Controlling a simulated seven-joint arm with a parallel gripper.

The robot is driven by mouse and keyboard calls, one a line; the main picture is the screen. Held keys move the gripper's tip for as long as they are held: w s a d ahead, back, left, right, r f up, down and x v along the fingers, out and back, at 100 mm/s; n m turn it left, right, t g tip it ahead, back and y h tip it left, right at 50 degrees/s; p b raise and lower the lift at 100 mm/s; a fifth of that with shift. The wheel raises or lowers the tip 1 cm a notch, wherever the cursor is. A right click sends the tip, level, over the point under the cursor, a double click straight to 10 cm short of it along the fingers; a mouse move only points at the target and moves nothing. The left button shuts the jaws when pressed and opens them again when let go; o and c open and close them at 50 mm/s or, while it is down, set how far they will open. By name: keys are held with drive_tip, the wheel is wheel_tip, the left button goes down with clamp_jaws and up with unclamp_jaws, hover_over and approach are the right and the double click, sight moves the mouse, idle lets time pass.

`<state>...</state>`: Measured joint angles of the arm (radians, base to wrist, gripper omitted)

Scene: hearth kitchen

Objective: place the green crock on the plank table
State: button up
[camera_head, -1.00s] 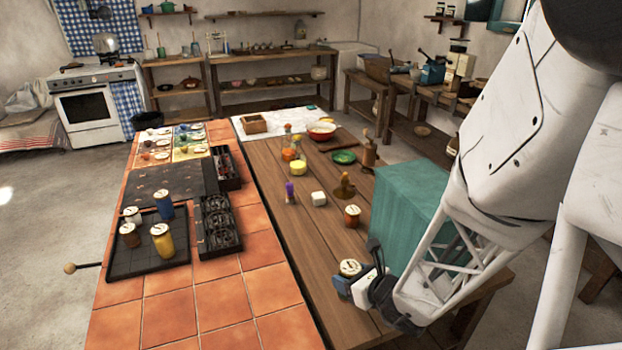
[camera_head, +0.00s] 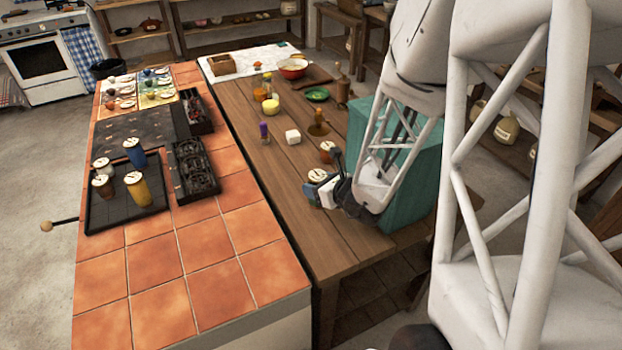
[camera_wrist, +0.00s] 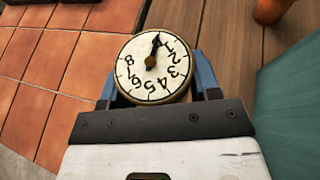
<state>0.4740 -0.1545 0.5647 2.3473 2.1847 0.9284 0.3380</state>
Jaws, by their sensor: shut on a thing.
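My gripper (camera_wrist: 152,92) is shut on a crock (camera_wrist: 150,68) with a pale, numbered dial lid. Its side is mostly hidden by the lid and the blue fingers, so I cannot make out its colour for sure. In the head view the held crock (camera_head: 317,176) is over the near part of the plank table (camera_head: 290,205), left of a teal block. I cannot tell whether its base touches the planks. An orange-brown crock (camera_head: 327,146) stands on the table just beyond my gripper.
The large teal block (camera_head: 408,208) stands close right of my gripper. A dark tray (camera_head: 120,218) on the tiled counter holds several crocks. Bare planks lie left of my gripper.

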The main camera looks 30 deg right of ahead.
drive_tip(key=shift+w+d+f, duration=0.1)
drive_tip(key=shift+w+d, duration=0.15)
drive_tip(key=shift+w, duration=0.75)
drive_tip(key=shift+w+d+f, duration=0.1)
drive_tip(key=shift+w+d, duration=0.2)
drive_tip(key=shift+w, duration=0.75)
drive_tip(key=shift+w+d+f, duration=0.1)
drive_tip(key=shift+w+d, duration=0.15)
drive_tip(key=shift+w, duration=0.75)
drive_tip(key=shift+f, duration=1.75)
drive_tip(key=o, duration=1.1)
drive_tip(key=shift+f, duration=0.15)
drive_tip(key=shift+o, duration=0.2)
drive_tip(key=shift+r, duration=0.2)
drive_tip(key=shift+v, duration=1)
wheel_tip(320, 180, up, 7)
drive_tip(key=shift+s+r, duration=0.15)
drive_tip(key=shift+s, duration=0.3)
